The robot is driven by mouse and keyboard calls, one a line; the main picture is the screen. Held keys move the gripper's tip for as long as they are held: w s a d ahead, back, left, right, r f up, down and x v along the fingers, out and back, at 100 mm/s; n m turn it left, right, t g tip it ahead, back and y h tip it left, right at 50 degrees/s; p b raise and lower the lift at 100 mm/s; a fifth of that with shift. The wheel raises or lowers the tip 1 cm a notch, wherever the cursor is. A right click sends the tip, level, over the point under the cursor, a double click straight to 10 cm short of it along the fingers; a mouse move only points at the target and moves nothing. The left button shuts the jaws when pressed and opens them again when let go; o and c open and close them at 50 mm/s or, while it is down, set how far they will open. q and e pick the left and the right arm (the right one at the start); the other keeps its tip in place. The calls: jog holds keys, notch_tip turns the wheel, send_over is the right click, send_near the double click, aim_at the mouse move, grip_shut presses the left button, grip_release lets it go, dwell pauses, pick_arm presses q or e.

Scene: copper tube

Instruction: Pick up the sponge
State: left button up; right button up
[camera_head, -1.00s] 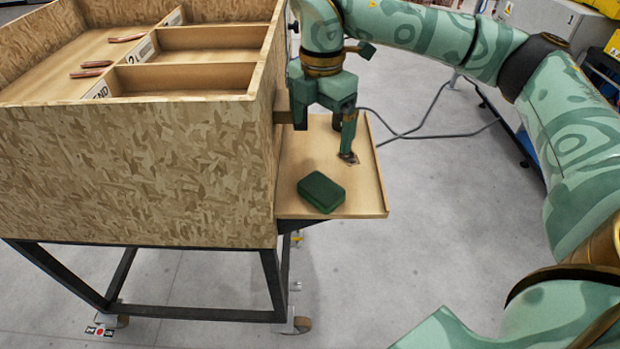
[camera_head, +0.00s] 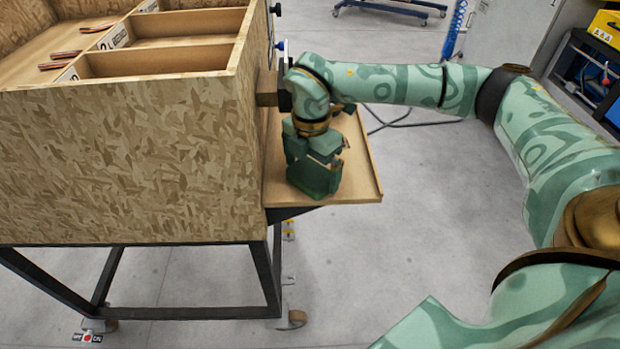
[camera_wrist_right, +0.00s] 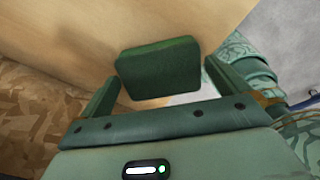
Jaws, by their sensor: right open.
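The dark green sponge (camera_wrist_right: 160,72) shows in the right wrist view, between the two fingers of my right gripper (camera_wrist_right: 163,84). The fingers are apart, one on each side of it, and the gripper is open. In the head view the right gripper (camera_head: 313,172) is low over the small wooden side shelf (camera_head: 358,188) and covers most or all of the sponge there. Whether the fingers touch the sponge I cannot tell. My left gripper is not in view.
A large chipboard box (camera_head: 130,165) on a dark metal frame stands directly left of the shelf, its wall close to the gripper. Copper tubes (camera_head: 65,60) lie in it. The shelf has a low raised rim. Open floor (camera_head: 440,210) lies to the right.

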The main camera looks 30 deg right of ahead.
aim_at(311, 172)
jog(key=shift+c, duration=0.7)
jog(key=c, duration=0.7)
jog(key=shift+r, duration=0.3)
notch_tip(311, 172, up, 2)
jog(key=shift+r+p, duration=0.2)
jog(key=shift+p, duration=0.35)
jog(key=s+d+r, duration=0.1)
jog(key=s+r+p, duration=0.1)
jog(key=r, duration=0.1)
jog(key=s+d+r, duration=0.1)
jog(key=r, duration=0.1)
jog(key=shift+d+r+p, duration=0.25)
jog(key=shift+d+p, duration=0.1)
jog(key=s+d+r, duration=0.1)
jog(key=s+d, duration=0.1)
jog(key=s+d+r, duration=0.2)
jog(key=s, duration=0.1)
jog(key=s+d+r+p, duration=0.1)
jog(key=s+d, duration=0.1)
jog(key=shift+s+d+r, duration=0.15)
jog(key=shift+s+r, duration=0.1)
jog(key=shift+s, duration=0.1)
